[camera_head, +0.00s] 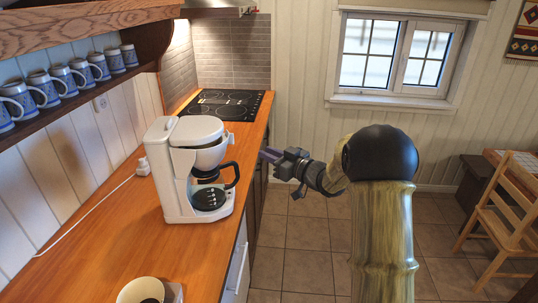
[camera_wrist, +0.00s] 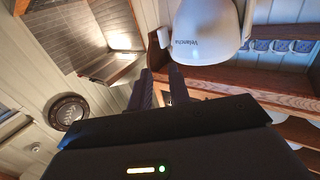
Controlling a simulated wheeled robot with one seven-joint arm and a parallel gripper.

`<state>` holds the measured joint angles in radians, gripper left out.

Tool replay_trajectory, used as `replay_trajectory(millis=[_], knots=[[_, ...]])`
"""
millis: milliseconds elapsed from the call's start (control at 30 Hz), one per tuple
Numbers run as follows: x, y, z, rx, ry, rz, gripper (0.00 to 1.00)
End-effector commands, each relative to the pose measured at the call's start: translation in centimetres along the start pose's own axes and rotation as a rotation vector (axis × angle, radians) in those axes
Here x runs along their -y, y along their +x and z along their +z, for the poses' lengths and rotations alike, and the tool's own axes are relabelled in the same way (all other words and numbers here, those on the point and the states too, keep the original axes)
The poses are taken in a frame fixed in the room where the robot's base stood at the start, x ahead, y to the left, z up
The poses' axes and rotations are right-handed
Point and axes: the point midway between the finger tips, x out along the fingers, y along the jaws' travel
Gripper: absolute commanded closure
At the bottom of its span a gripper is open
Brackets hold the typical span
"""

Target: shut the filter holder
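The white coffee maker (camera_head: 160,183) stands upright on the wooden counter. Its rounded filter holder (camera_head: 212,157) juts out to the right above the carafe and looks swung out of the body. The holder's white lettered front seems to fill the top of the wrist view (camera_wrist: 208,32). The glass carafe (camera_head: 208,198) with a black handle sits below it. My gripper (camera_head: 268,155) is right of the holder, beyond the counter edge, and apart from it. In the wrist view its two dark fingers (camera_wrist: 160,88) stand a little apart with nothing between them.
A cup with a dark inside (camera_head: 137,291) is at the counter's near end. A black hob (camera_head: 226,104) lies behind the coffee maker. Several blue mugs (camera_head: 60,80) stand on the left shelf (camera_head: 75,96).

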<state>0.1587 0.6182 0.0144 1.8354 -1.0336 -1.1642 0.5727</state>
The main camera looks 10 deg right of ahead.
Motion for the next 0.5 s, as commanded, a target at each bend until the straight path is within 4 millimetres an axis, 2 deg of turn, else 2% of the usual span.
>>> replay_trajectory(millis=[167, 267, 367, 500], knots=[[-0.3, -0.5, 0.1, 0.051, -0.003, 0.083, 0.82], [-0.8, -1.7, 0.6, 0.130, -0.001, 0.195, 0.82], [-0.9, -4.0, 1.8, 0.252, 0.016, 0.331, 0.82], [0.1, -8.7, 4.2, 0.459, 0.070, 0.502, 0.82]])
